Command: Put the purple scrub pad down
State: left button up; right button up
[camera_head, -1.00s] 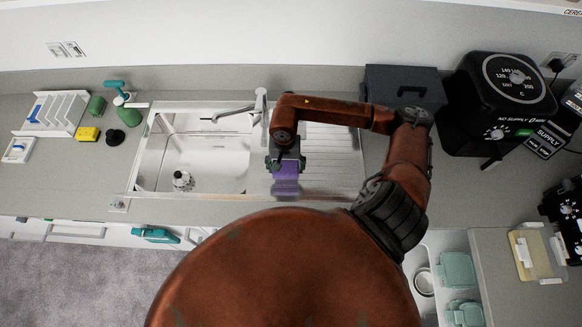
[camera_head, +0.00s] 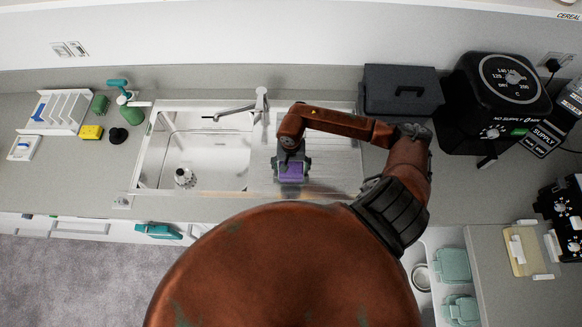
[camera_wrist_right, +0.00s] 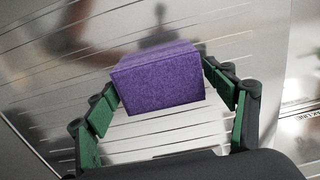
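The purple scrub pad (camera_head: 291,171) is a small block between the fingers of my right gripper (camera_head: 291,168), over the ribbed metal drainboard (camera_head: 335,165) right of the sink basin. In the right wrist view the pad (camera_wrist_right: 158,82) sits at the fingertips of the right gripper (camera_wrist_right: 160,82), with a green-padded finger against each side. The gripper is shut on it. The pad's underside is hidden, so I cannot tell whether it touches the drainboard. My left gripper is not in view.
The sink basin (camera_head: 210,163) and tap (camera_head: 245,108) lie left of the drainboard. A yellow sponge (camera_head: 91,132), green bottle (camera_head: 131,112) and white rack (camera_head: 58,112) stand farther left. A dark grey box (camera_head: 402,90) and a black appliance (camera_head: 495,100) stand at right.

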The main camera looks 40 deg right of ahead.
aim_at(291, 167)
jog(key=shift+o, duration=0.7)
jog(key=shift+w+r, duration=0.1)
jog(key=shift+r, duration=0.4)
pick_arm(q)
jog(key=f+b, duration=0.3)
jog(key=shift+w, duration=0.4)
pick_arm(e)
notch_tip(291, 167, up, 11)
